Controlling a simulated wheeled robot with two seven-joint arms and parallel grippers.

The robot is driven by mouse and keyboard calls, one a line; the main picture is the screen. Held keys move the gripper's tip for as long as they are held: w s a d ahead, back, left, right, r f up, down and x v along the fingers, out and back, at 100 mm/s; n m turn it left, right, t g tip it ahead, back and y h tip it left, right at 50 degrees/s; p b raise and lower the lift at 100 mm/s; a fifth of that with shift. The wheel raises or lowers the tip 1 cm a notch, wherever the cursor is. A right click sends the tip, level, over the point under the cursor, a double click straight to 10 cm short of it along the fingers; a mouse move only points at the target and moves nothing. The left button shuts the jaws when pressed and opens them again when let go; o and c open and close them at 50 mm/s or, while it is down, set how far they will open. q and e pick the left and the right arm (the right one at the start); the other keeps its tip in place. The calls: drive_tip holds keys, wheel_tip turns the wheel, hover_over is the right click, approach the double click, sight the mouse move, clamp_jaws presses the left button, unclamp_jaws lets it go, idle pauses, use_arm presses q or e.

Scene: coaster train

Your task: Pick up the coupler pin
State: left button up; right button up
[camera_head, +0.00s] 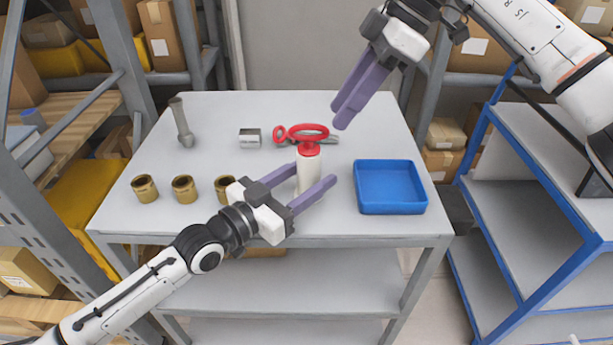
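No part is labelled as the coupler pin. A metal pin-like part with a small red ring (281,134) lies behind a white bottle-like body (308,172) with a red cap and larger red ring. A grey rod with a rounded end (182,122) lies at the back left. My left gripper (316,172) has its fingers spread on either side of the white body; contact cannot be told. My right gripper (340,116) is above the table, just up and right of the red ring; its fingers overlap closely in this view, and nothing shows between them.
Several brass-coloured cylinders, one of them here (184,189), stand at the table's left front. A small metal block (249,138) lies at the back. An empty blue tray (366,205) is at the right.

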sight(309, 128)
use_arm(q)
drive_tip(key=c, duration=1)
use_arm(e)
drive_tip(key=o, duration=0.5)
drive_tip(key=shift+s+a, duration=0.1)
drive_tip(key=o, duration=0.7)
drive_tip(key=a+n+h, duration=0.1)
drive_tip(key=n, duration=0.1)
drive_tip(key=s+r+n+t, duration=0.1)
drive_tip(key=n, duration=0.1)
drive_tip(key=s+a+n+h, duration=0.1)
drive_tip(key=n, duration=0.1)
drive_tip(key=shift+s+a+r+t+h, duration=0.2)
drive_tip(key=shift+a+r+t+h, duration=0.1)
drive_tip(key=shift+r, duration=0.05)
drive_tip(key=shift+o, duration=0.2)
drive_tip(key=s+a+r+n+t+h, duration=0.3)
drive_tip(key=s+n+t, duration=0.1)
drive_tip(key=n, duration=0.8)
drive_tip(key=x, duration=0.6)
drive_tip(key=shift+w+a+f, duration=0.1)
drive_tip(key=shift+w+f, duration=0.1)
drive_tip(key=shift+w, duration=0.1)
drive_tip(key=shift+w+r+x, duration=0.1)
drive_tip(key=shift+w+x, duration=0.1)
drive_tip(key=shift+x, duration=1.1)
drive_tip(key=shift+w+r+x, duration=0.1)
drive_tip(key=shift+w+x, duration=0.1)
drive_tip(key=shift+x, duration=1.05)
